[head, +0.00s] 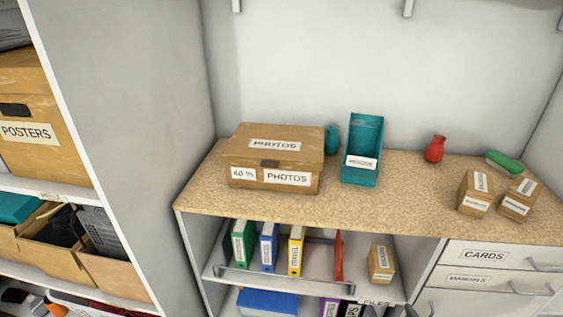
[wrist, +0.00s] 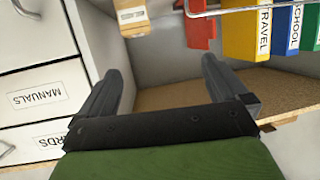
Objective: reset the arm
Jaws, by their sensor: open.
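My gripper (wrist: 160,70) shows in the wrist view. Its two dark fingers are spread wide apart with nothing between them. It is in front of the shelf unit, facing an open compartment beside the drawers. A small dark shape at the bottom edge of the head view may be part of my arm, but I cannot tell. The rest of the arm is not visible in the head view.
The countertop (head: 390,203) holds a photos box (head: 273,158), a teal bin (head: 363,150), a red vase (head: 435,149) and small cartons (head: 476,193). Binders (head: 268,247) stand on the shelf below. Drawers (wrist: 40,95) are close at the left in the wrist view.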

